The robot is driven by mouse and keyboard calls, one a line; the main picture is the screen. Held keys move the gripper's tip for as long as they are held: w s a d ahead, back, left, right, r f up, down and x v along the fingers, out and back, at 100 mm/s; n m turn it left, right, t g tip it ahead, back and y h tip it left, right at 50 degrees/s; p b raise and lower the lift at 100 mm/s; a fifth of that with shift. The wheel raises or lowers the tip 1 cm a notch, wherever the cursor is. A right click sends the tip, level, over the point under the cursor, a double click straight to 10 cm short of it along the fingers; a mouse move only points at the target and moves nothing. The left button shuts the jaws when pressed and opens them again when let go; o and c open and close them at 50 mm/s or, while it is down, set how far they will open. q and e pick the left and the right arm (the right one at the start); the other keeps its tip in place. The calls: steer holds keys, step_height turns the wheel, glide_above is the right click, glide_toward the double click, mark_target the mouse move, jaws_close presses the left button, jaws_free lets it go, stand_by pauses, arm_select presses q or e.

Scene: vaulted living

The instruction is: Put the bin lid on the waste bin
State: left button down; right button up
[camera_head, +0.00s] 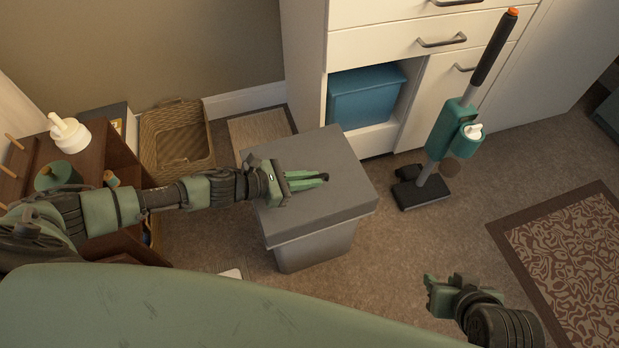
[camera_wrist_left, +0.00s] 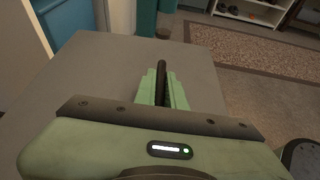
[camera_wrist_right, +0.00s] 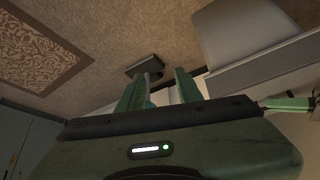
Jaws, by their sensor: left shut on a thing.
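The grey bin lid (camera_head: 342,160) is a flat square slab over the top of the grey waste bin (camera_head: 318,247), overhanging its sides and looking roughly aligned. I cannot tell whether it rests fully on the rim, which it hides. My left gripper (camera_head: 322,178) is above the lid's middle, shut on its dark bar handle, which shows in the left wrist view (camera_wrist_left: 162,82). My right gripper (camera_head: 432,290) is apart from the bin, at lower right. In the right wrist view its fingers (camera_wrist_right: 158,90) are spread and empty; the bin (camera_wrist_right: 240,28) shows beyond them.
A white cabinet (camera_head: 375,40) with a blue box (camera_head: 365,95) stands behind the bin. A green stick vacuum (camera_head: 447,130) stands to the right. A wicker basket (camera_head: 178,140) and brown shelf (camera_head: 95,150) are at left. A patterned rug (camera_head: 575,250) lies on open floor at right.

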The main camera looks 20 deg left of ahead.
arm_select(q)
steer(key=shift+s+f, duration=0.1)
steer(key=shift+f, duration=0.15)
arm_select(e)
steer(key=shift+w+a+r+t, duration=0.15)
steer(key=shift+w+t, duration=0.1)
steer(key=shift+w, duration=0.1)
steer(key=shift+w+a+r+t, duration=0.1)
steer(key=shift+w+r+t, duration=0.05)
steer(key=shift+w+t, duration=0.15)
arm_select(q)
steer(key=shift+s+f, duration=0.1)
steer(key=shift+f, duration=0.05)
arm_select(e)
steer(key=shift+w, duration=0.2)
arm_select(q)
steer(key=c, duration=1.4)
jaws_free()
